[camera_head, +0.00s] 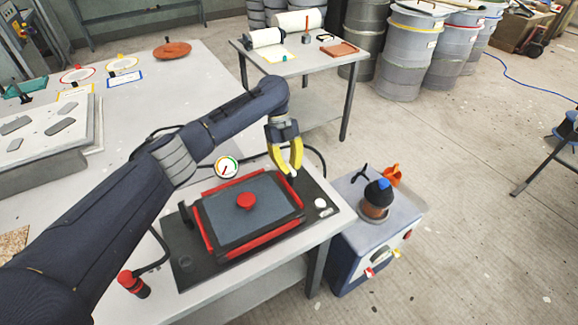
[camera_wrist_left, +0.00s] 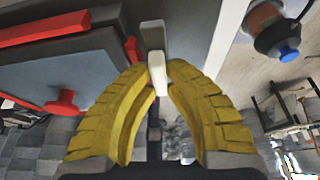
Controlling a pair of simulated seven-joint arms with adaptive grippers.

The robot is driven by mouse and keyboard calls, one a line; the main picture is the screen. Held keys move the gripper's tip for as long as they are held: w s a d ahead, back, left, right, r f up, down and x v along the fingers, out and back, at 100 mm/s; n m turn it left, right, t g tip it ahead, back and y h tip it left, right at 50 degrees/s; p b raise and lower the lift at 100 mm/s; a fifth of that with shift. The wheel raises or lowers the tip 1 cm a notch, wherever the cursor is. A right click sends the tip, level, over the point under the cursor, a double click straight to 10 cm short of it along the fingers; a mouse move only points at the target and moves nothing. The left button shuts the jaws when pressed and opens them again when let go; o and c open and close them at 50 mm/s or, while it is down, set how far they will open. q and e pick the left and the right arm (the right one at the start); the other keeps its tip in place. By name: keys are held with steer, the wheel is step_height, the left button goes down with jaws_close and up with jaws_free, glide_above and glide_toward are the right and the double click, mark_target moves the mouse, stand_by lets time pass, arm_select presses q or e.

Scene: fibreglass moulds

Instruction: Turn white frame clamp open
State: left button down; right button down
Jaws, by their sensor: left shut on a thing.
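The white frame clamp (camera_wrist_left: 155,72) shows in the left wrist view as a white handle between my left fingers, beside a dark grey upright piece. In the head view a small white part of it (camera_head: 293,174) shows at the fingertips, at the far right corner of the red-edged frame (camera_head: 251,250). My left gripper (camera_head: 289,168), with yellow fingers, points down and is shut on the clamp; it also shows in the left wrist view (camera_wrist_left: 158,82). The frame surrounds a grey panel (camera_head: 270,213) with a red knob (camera_head: 245,201). My right gripper is not in view.
A pressure gauge (camera_head: 227,167) stands behind the frame. A blue-grey machine (camera_head: 345,232) with a blue-capped jar (camera_head: 376,200) and an orange item (camera_head: 391,174) stands to the right. A white mould (camera_head: 45,140) lies on the left table. Barrels (camera_head: 408,50) stand behind.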

arm_select(q)
steer(key=c, duration=1.4)
jaws_free()
steer(key=v, duration=1.2)
